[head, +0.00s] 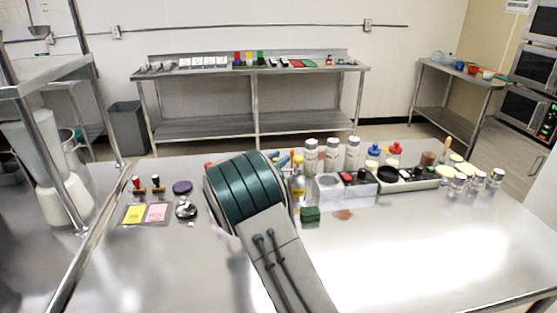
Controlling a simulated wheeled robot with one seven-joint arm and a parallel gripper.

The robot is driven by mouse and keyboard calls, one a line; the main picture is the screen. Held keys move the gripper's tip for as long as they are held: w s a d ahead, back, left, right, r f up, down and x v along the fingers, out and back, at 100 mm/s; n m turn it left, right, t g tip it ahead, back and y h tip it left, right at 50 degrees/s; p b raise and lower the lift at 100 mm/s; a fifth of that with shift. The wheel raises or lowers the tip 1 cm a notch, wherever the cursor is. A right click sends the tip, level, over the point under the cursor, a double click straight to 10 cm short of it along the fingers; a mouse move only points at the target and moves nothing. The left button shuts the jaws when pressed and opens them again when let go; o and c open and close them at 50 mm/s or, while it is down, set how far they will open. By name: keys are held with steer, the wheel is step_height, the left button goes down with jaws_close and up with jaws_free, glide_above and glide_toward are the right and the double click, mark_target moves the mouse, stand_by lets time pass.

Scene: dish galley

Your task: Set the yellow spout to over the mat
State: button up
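My arm rises from the bottom middle of the head view and covers part of the steel counter (420,260). My gripper does not show; it may be hidden behind the arm. A bottle with a yellow part (297,188) stands upright just right of the arm. I cannot tell whether it bears the yellow spout. I cannot pick out a mat for certain; a flat grey piece with a yellow square (133,214) and a pink square (158,212) lies left of the arm.
A green block (310,214) and a brown patch (343,214) lie right of the arm. Behind them stand white shakers (332,156), a white caddy (357,194) and a long tray (431,183). Small jars (477,182) stand farther right. The front right counter is clear.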

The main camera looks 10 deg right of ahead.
steer(key=shift+o, duration=0.4)
steer(key=b+v, duration=0.1)
steer(key=v, duration=1.3)
steer(key=shift+b, duration=0.3)
steer(key=shift+d, duration=0.1)
